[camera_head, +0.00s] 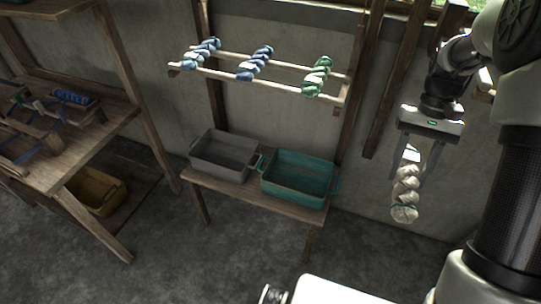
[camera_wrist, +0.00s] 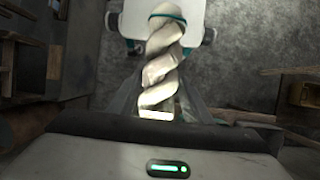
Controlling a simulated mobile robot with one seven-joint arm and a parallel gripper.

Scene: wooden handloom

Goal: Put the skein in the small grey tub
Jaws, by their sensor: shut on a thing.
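My gripper (camera_head: 408,172) is shut on a cream-white twisted skein (camera_head: 405,196), which hangs below the jaws at the right of the head view. The skein (camera_wrist: 163,65) also fills the middle of the wrist view, between the fingers. The small grey tub (camera_head: 193,158) stands on a low wooden bench, well to the left of my gripper and lower down. The part of its inside that shows looks empty. The gripper and skein are apart from the tub.
A teal tub (camera_head: 267,183) stands on the bench (camera_head: 252,194), right of the grey tub. Above them is a wooden rack (camera_head: 222,75) with two blue skeins and a green one (camera_head: 318,77). A wooden loom (camera_head: 55,150) stands at left, a brown tub (camera_head: 97,192) below it. The floor in front is clear.

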